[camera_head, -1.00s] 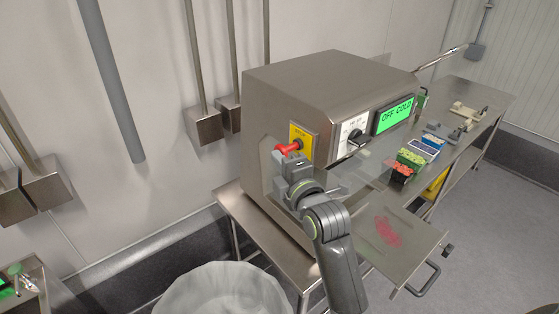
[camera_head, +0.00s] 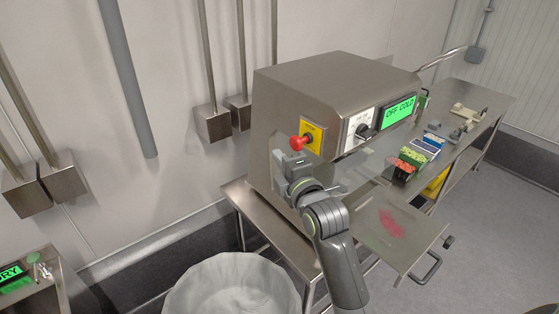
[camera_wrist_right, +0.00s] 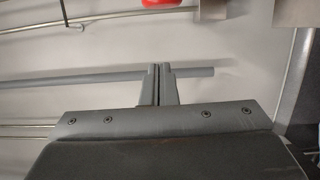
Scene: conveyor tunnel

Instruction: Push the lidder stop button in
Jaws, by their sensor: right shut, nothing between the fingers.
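The stop button is a red mushroom knob (camera_head: 298,143) on a yellow plate (camera_head: 313,135) on the near end of the steel lidder (camera_head: 330,85). It stands out from the plate. In the right wrist view, part of the red knob (camera_wrist_right: 153,3) shows at the top edge, cut off by the frame. My right gripper (camera_head: 292,158) is just below the knob in the head view. In the right wrist view its fingertips (camera_wrist_right: 156,70) are together and empty, with a visible gap in the picture between them and the knob. My left gripper is out of view.
The lidder has a green display (camera_head: 399,112) reading "OFF COLD" and a black dial (camera_head: 362,131). A steel tray (camera_head: 405,245) with a red smear lies to the right of my arm. Food packs (camera_head: 418,152) stand behind. A lined bin (camera_head: 232,285) is at the lower middle.

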